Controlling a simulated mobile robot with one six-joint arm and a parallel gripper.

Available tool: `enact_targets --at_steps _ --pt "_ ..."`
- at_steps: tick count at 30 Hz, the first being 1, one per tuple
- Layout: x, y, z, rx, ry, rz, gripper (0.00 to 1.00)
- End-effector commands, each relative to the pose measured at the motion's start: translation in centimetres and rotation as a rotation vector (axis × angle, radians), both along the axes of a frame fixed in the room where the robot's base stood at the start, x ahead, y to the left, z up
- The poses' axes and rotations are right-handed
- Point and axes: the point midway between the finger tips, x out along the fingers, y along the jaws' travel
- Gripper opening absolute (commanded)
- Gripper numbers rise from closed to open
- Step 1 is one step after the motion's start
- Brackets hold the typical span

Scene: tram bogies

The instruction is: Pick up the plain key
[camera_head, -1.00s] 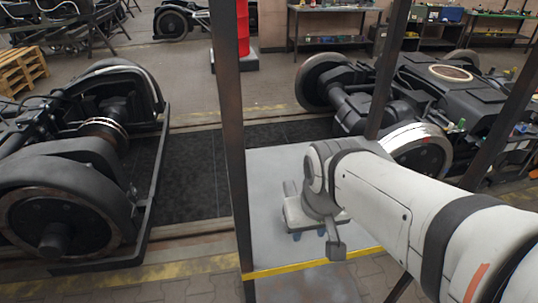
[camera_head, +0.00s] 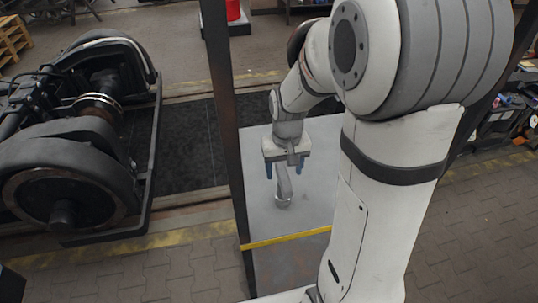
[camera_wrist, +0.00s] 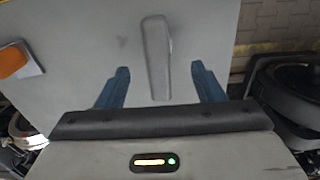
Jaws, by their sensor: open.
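A plain grey key (camera_wrist: 157,50), a long tapered bar without coloured marking, lies on the grey platform (camera_wrist: 90,40). In the head view the key (camera_head: 283,186) is below my gripper (camera_head: 284,171), with its lower end wider. My gripper also shows in the wrist view (camera_wrist: 160,68); its two blue fingers are apart, one on each side of the key's near part. The fingers do not appear to touch it. I cannot tell the exact height of the fingertips above the platform.
A grey piece with an orange patch (camera_wrist: 14,60) lies at the platform's left in the wrist view. A dark upright post (camera_head: 228,120) and a yellow-edged front border (camera_head: 285,238) bound the platform. A bogie (camera_head: 80,140) stands to the left.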

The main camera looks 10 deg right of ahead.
Motion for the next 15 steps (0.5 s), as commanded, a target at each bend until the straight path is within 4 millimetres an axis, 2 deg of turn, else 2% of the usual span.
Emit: enact_targets --at_steps 4,15 --pt "0.7 0.0 -0.7 0.0 0.016 -0.003 0.62" --pt "0.7 -0.2 -4.4 0.001 0.019 -0.004 0.62"
